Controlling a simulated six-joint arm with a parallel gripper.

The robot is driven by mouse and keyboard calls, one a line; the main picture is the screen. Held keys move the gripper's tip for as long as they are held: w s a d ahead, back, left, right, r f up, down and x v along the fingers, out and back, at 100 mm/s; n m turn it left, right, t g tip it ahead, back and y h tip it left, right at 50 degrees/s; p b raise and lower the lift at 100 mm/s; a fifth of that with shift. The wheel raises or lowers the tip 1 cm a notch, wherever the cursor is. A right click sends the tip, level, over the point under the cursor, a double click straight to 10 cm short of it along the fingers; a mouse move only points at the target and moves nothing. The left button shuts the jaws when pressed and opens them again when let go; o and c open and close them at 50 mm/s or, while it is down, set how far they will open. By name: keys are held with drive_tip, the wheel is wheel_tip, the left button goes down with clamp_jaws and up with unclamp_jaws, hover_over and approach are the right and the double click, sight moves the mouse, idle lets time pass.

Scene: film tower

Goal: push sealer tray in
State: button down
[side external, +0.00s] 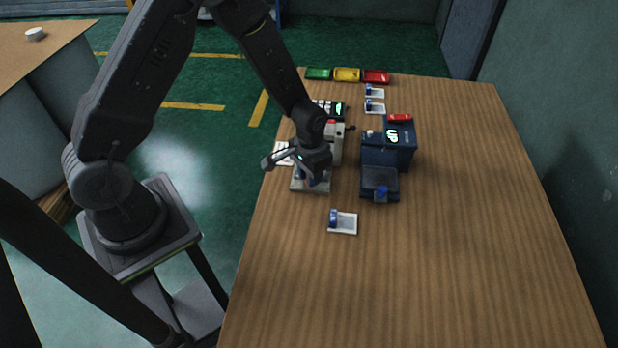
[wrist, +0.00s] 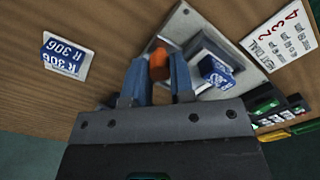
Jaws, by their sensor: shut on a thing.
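A flat grey tray (side external: 322,187) lies below my gripper (side external: 312,178), in front of a pale machine (side external: 337,142); I take it for the sealer tray. In the wrist view the grey tray (wrist: 245,38) carries a raised pad with a blue block (wrist: 215,70) on it. My gripper (wrist: 158,75) is shut on an orange knob (wrist: 159,64) at the tray's near end. The fingers hide part of the knob. My wrist hides much of the tray and pale machine in the side view, so how far the tray is out is unclear.
A dark blue machine (side external: 404,160) with a lit display stands to the right, its dark platform (side external: 379,176) jutting forward. A white tray with a blue block (side external: 345,224) lies in front. Green, yellow and red bins (side external: 347,75) line the back. The table's right and front are clear.

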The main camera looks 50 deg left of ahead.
drive_tip(key=shift+w+a, duration=0.9)
drive_tip(key=c, duration=1)
unclamp_jaws()
wheel_tip(320, 180, up, 14)
drive_tip(key=shift+f, duration=0.1)
